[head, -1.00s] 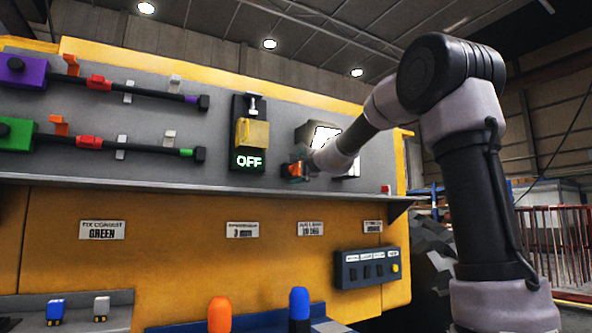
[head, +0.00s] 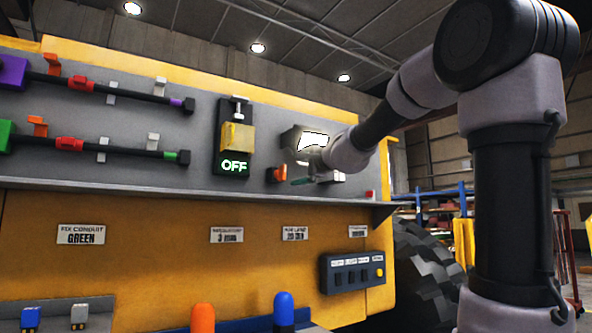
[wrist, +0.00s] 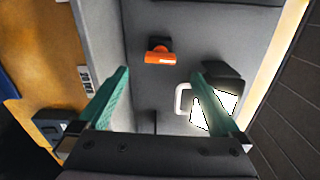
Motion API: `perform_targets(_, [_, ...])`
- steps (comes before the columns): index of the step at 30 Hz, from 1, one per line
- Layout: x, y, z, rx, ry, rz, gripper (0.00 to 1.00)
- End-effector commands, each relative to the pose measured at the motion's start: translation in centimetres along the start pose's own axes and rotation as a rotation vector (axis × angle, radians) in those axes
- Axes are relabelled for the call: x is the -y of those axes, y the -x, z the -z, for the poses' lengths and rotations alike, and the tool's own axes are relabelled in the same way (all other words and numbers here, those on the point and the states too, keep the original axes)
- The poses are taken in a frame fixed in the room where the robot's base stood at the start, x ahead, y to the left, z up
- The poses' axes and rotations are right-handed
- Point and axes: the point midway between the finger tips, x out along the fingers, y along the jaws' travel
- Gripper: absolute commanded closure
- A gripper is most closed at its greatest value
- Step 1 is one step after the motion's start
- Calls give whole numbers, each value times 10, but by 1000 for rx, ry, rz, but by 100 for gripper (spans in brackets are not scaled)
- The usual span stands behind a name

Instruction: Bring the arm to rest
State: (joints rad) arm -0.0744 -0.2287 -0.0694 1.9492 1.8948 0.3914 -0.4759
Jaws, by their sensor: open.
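My gripper (wrist: 160,88) shows in the wrist view as two green fingers spread wide apart, with nothing held between them. In the head view my gripper (head: 303,181) is small and partly hidden by my wrist, close in front of the grey panel (head: 180,140) at its right part. My arm reaches in from the right, raised and bent at the elbow. An orange part on a dark mount (wrist: 160,56) is on the panel beyond the open fingers; it also shows in the head view (head: 280,175).
A box with a bright white face (wrist: 213,108) and a light handle (wrist: 182,98) lie close by the right finger. A ledge (head: 200,191) runs below. A large tyre (head: 422,262) stands right.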

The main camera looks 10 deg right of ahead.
Motion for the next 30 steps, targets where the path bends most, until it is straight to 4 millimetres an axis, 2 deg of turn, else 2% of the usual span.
perform_targets(11, [0, 0, 0, 1, 2, -1, 0])
perform_targets(14, [-4, 7, -6, 18, 30, -11, 0])
perform_targets(17, [-16, 25, -21, 66, 107, -46, 0])
perform_targets(20, [-42, 55, -42, 140, 226, -114, 0])
perform_targets(24, [-96, 105, -68, 250, 406, -257, 0])
perform_targets(27, [-141, 145, -77, 312, 530, -382, 0])
perform_targets(30, [-186, 186, -76, 354, 650, -522, 0])
